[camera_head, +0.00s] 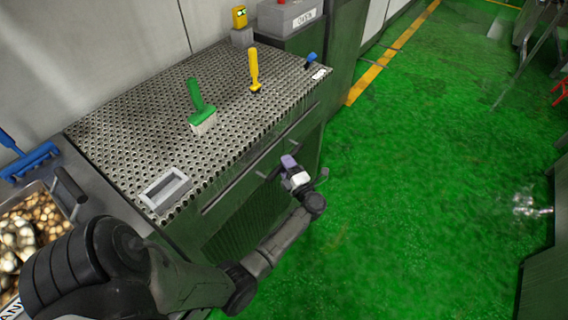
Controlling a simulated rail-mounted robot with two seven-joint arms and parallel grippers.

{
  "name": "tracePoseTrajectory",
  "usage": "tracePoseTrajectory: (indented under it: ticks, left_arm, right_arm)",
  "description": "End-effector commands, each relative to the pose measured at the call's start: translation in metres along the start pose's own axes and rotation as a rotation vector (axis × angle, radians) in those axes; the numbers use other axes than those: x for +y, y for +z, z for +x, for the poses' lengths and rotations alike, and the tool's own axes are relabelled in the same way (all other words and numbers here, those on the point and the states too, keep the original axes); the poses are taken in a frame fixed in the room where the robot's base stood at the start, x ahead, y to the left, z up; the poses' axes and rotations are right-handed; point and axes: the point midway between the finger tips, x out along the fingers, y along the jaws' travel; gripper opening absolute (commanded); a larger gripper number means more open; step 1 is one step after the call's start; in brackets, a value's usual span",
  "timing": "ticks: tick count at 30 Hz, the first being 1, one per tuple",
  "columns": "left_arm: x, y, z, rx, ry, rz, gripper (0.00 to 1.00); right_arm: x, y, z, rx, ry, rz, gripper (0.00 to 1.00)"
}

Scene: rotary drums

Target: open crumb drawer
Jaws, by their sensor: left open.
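The dark green cabinet front (232,228) stands under a perforated metal top (160,110). A long narrow bar or seam runs along its upper part, and a thin handle-like piece (261,175) shows beside my gripper. I cannot make out the crumb drawer's outline for certain; its front looks flush with the cabinet. My left gripper (287,161), with a purple finger and white body, is open in front of the cabinet's upper face, close to the handle-like piece. I cannot tell whether they touch. My right gripper is not in view.
A green brush (197,95), a yellow brush (254,68) and a small blue brush (310,60) are on the top. The green floor (430,170) to the right is clear.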

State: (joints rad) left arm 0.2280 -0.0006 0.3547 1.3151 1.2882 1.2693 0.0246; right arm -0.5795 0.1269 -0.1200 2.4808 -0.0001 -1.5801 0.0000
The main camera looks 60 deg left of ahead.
Motion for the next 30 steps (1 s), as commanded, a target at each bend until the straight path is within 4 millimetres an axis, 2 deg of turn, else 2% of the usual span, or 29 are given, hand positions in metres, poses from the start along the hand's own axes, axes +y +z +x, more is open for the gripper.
tracePoseTrajectory:
  ticks: [6, 16, 30]
  left_arm:
    - [0.0, 0.0002, 0.0127, -0.001, 0.0, -0.001, 0.51]
    - [0.0003, 0.0001, 0.0146, -0.001, 0.0, -0.001, 0.51]
    - [0.0002, 0.0, 0.0143, -0.001, 0.0, -0.001, 0.07]
  right_arm:
    - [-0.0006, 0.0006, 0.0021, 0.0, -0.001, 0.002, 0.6]
    - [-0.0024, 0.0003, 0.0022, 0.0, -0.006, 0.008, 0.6]
    - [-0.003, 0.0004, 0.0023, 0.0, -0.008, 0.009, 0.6]
